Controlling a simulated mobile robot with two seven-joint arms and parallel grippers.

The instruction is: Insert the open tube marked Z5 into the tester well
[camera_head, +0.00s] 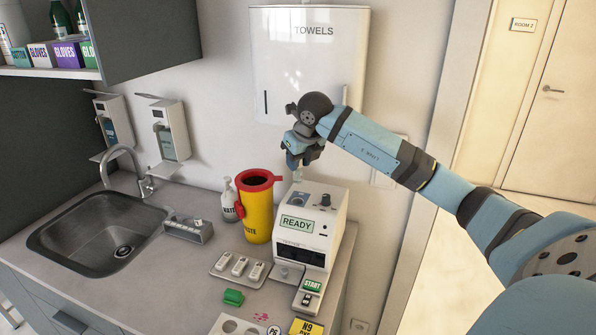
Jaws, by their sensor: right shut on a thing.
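The white tester (332,222) stands on the counter against the wall, with a lit READY display and a green START label. Its top shows dark round features; I cannot tell clearly which is the well. My right gripper (297,166) is above the tester's top, pointing down. It is shut on a small pale, translucent tube (297,176), which hangs just above the tester's top left part. The tube's marking is too small to read, and its lower end is hard to tell from the tester. My left gripper is not in view.
A yellow waste bin (258,215) with a red rim stands close left of the tester. A small rack (187,229), a tray of white cassettes (222,272) and a green block (233,297) lie on the counter. A towel dispenser (305,65) hangs behind my gripper. The sink (60,236) is left.

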